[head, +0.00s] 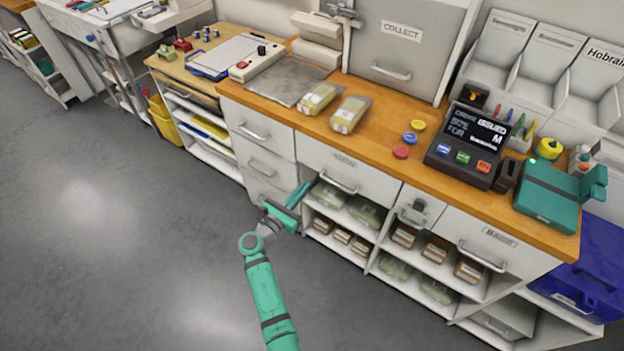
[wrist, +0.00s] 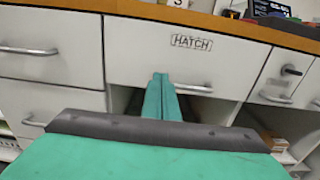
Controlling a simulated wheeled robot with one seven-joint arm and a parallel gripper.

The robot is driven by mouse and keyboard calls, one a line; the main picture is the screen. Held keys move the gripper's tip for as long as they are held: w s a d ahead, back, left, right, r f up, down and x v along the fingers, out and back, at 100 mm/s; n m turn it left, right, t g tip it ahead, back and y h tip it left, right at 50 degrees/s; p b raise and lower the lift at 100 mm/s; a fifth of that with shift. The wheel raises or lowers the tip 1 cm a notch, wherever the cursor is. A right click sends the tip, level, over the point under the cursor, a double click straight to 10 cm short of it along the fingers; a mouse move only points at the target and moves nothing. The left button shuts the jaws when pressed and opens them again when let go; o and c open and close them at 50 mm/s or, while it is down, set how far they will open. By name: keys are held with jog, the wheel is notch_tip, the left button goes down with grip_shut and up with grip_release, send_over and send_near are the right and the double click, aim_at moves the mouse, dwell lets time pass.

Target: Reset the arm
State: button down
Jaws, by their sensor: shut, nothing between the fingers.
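My green arm reaches up from the bottom of the head view. My gripper (head: 302,190) is in front of the workbench's lower drawers and shelves, below the countertop (head: 387,133). In the wrist view my gripper (wrist: 161,80) has its two green fingers side by side and touching, with nothing between them. The fingers point toward the white drawer front marked HATCH (wrist: 224,62). I cannot tell the exact gap between the fingertips and that front.
Shelves with packed brown items (head: 435,248) and green bags (head: 365,212) lie under the counter. On top are two yellow packets, a black screen unit (head: 468,143) and a green device (head: 547,195). Open grey floor (head: 130,240) lies to the left.

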jog(key=shift+v, duration=1.4)
jog(key=s+d+f+m+g+y, duration=0.25)
jog(key=s+f+m+y, duration=0.4)
jog(key=s+f, duration=1.05)
jog(key=s+a+r+m+y, duration=0.15)
jog(key=s+m, duration=0.35)
jog(key=s, duration=0.6)
jog(key=s+d+r+m+y, duration=0.1)
jog(key=s+r+m+y, duration=0.1)
jog(key=s+r+m, duration=0.85)
jog(key=s+d+r+m+t, duration=0.3)
jog(key=s+r+m, duration=0.4)
jog(key=r, duration=0.7)
jog(key=shift+s+d, duration=0.35)
jog(key=shift+s, duration=0.9)
